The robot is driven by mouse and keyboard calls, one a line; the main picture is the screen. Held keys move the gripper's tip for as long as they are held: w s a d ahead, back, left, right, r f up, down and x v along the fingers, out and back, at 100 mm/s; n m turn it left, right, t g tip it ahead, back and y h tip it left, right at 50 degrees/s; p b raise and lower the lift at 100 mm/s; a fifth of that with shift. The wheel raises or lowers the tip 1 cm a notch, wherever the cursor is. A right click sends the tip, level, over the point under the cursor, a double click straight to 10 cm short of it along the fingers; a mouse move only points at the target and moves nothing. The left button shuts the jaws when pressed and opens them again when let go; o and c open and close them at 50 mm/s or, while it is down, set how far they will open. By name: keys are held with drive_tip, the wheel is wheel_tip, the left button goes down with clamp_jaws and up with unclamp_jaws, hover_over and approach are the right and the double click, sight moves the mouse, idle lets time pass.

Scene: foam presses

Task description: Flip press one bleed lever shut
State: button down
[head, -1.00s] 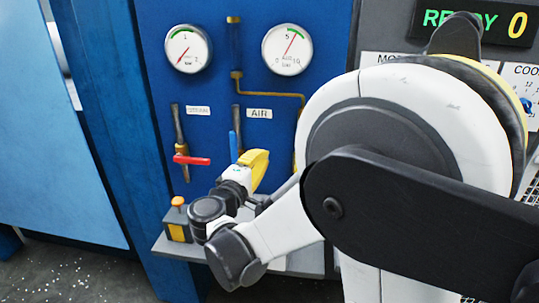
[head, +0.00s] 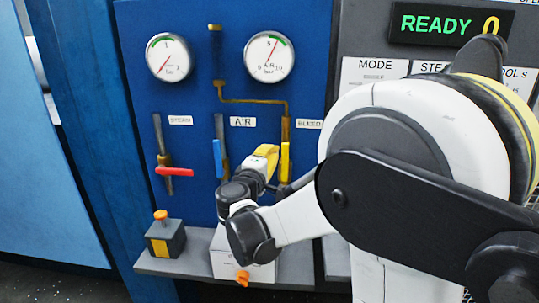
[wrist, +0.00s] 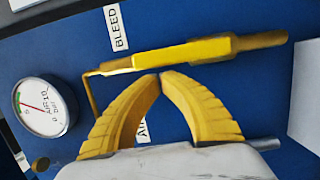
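The yellow bleed lever (head: 285,162) is upright, in line with its brass pipe, below the BLEED label (head: 309,124) on the blue panel. In the wrist view the lever (wrist: 180,53) runs across the picture just beyond my fingertips. My gripper (head: 266,152) has yellow fingers and is just left of the lever in the head view. In the wrist view the fingertips of my gripper (wrist: 160,76) meet with nothing between them. They are close to the lever; I cannot tell whether they touch it.
The blue air lever (head: 217,158) and red steam lever (head: 174,171) are to the left. Two gauges (head: 170,57) (head: 270,57) are above. A grey box with an orange button (head: 160,215) and a white box (head: 228,263) stand on the shelf (head: 180,265).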

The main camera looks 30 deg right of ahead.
sight(284, 150)
drive_tip(key=shift+s+d+r+m+p, duration=0.2)
drive_tip(key=shift+s+d+m+p, duration=0.1)
drive_tip(key=shift+d+m+p, duration=0.3)
idle(0.3)
drive_tip(key=shift+s+d+r+m+y+p, duration=0.15)
drive_tip(key=shift+s+d+m+y+p, duration=0.2)
drive_tip(key=shift+m, duration=0.3)
drive_tip(key=shift+s+d+r+m+y+p, duration=0.15)
drive_tip(key=shift+s+d+m+p, duration=0.2)
drive_tip(key=shift+m, duration=0.3)
drive_tip(key=s+d+f+m+y+b, duration=0.1)
drive_tip(key=s+d+f+m+y, duration=0.2)
drive_tip(key=d+f+m, duration=0.3)
drive_tip(key=shift+s+d+m+y, duration=0.3)
drive_tip(key=shift+s+d+m, duration=0.55)
drive_tip(key=shift+m, duration=1.45)
drive_tip(key=shift+a+f, duration=0.1)
drive_tip(key=shift+f, duration=0.05)
